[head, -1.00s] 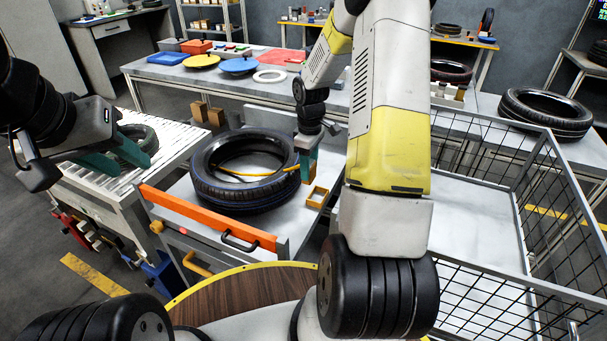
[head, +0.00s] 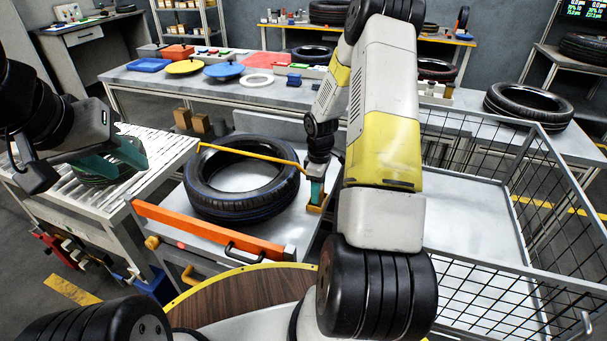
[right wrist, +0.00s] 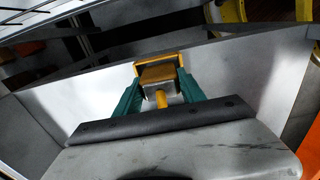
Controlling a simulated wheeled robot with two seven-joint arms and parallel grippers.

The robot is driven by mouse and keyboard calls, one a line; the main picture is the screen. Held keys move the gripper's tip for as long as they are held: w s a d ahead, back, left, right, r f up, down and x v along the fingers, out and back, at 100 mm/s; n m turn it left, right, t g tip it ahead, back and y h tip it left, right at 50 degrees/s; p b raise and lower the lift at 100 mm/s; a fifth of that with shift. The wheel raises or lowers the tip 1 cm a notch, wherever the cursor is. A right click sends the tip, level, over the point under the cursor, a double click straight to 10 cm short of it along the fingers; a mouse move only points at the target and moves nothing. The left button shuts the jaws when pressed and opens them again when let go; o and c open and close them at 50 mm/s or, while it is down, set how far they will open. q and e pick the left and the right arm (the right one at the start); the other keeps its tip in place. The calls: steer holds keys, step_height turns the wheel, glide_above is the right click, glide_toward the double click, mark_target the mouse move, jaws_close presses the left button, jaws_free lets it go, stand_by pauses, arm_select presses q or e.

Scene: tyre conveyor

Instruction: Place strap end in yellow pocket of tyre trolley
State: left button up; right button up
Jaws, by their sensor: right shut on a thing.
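The tyre (head: 240,205) lies flat on the grey tyre trolley (head: 190,222). The yellow strap (head: 250,153) runs over the tyre from its far left side to my right gripper (head: 316,192). My right gripper is shut on the strap end, a brownish-yellow block that shows between the teal fingers in the right wrist view (right wrist: 158,76). The yellow pocket (head: 314,208) is at the trolley's right side, just below the fingertips. In the right wrist view its yellow rim (right wrist: 156,65) borders the block; I cannot tell how deep the block sits. My left gripper (head: 120,160) is open, over the roller conveyor.
The roller conveyor (head: 165,150) stands left, with another tyre behind my left gripper. The orange bar (head: 205,230) edges the trolley's front. A wire-mesh cart (head: 480,205) stands right. A table with coloured lids and trays (head: 140,77) runs along the back.

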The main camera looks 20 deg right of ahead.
steer(key=shift+f, duration=0.3)
steer(key=shift+f, duration=0.1)
steer(key=o, duration=1.5)
steer(key=shift+c, duration=0.2)
